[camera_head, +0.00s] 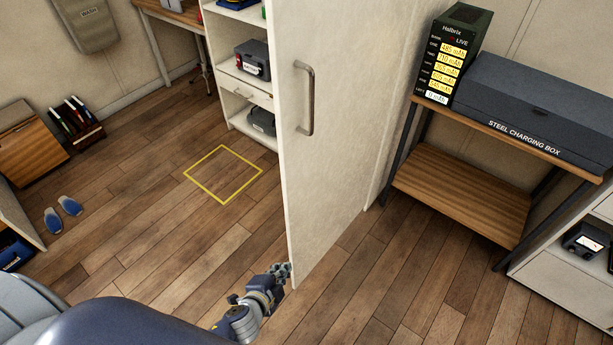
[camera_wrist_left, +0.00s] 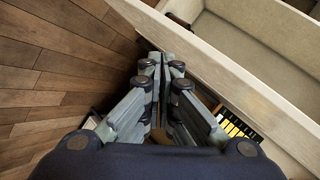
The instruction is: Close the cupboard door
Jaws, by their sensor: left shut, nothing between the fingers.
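The cupboard door (camera_head: 322,130) is a tall off-white panel with a long metal handle (camera_head: 305,98) on its face. It stands open, swung out from the cupboard (camera_head: 225,55), whose shelves show behind its left edge. My left gripper (camera_head: 283,270) is at the lower front corner of the door, close to its edge. In the left wrist view my left gripper (camera_wrist_left: 157,62) is shut and empty, beside a pale board edge (camera_wrist_left: 230,85). I cannot tell whether it touches the door. My right gripper is not in view.
A yellow floor square (camera_head: 223,174) lies left of the door. A rack with a steel charging box (camera_head: 530,105) and a label-covered unit (camera_head: 452,55) stands to the right. Floor around the door is clear.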

